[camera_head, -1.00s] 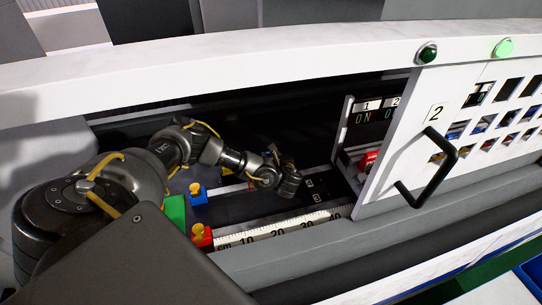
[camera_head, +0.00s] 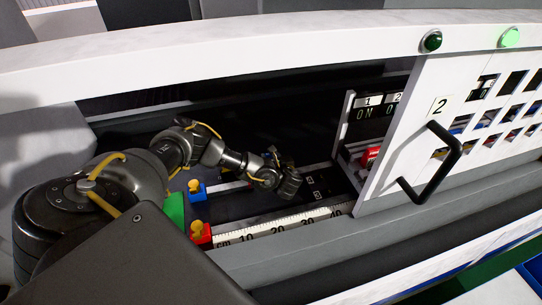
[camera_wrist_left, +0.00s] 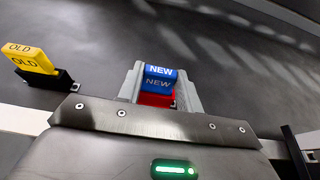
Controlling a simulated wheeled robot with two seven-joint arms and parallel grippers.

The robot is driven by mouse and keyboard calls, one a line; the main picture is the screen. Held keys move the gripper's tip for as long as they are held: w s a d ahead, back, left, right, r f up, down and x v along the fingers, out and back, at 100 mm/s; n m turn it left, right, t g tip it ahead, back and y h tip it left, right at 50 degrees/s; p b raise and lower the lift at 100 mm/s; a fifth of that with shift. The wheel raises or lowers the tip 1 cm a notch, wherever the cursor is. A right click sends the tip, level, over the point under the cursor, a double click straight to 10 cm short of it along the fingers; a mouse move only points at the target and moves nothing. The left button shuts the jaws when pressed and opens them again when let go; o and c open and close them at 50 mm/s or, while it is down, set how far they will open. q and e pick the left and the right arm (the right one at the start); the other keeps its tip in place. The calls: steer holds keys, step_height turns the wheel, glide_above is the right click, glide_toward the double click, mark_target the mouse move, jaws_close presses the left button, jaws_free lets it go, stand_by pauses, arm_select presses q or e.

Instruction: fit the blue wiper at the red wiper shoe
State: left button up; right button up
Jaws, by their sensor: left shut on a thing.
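In the left wrist view, the blue wiper (camera_wrist_left: 160,77), marked NEW, is between the grey fingers of my left gripper (camera_wrist_left: 161,88), which is shut on it. The red wiper shoe (camera_wrist_left: 156,99) shows just below the blue wiper in the picture, also between the fingers. I cannot tell whether the wiper is seated on it. A yellow wiper (camera_wrist_left: 31,58), marked OLD, sits in a black holder to the left. In the head view, my left gripper (camera_head: 286,182) is low inside the machine; the wiper there is hidden. My right gripper is not in view.
Blue (camera_head: 197,191) and red (camera_head: 201,234) blocks with yellow knobs stand by a green block (camera_head: 175,209) near my left arm. A ruler (camera_head: 285,227) runs along the front. The white door (camera_head: 418,155) with a black handle (camera_head: 441,165) bounds the opening on the right.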

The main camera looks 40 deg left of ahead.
arm_select(q)
steer(key=shift+f, duration=0.3)
steer(key=o, duration=1)
steer(key=shift+o, duration=0.2)
steer(key=b+v, duration=0.2)
steer(key=v, duration=0.6)
steer(key=shift+d+f+b, duration=0.1)
steer(key=shift+f+b, duration=0.1)
steer(key=shift+b, duration=0.2)
steer(key=shift+p+v, duration=1.2)
steer(key=shift+v, duration=0.25)
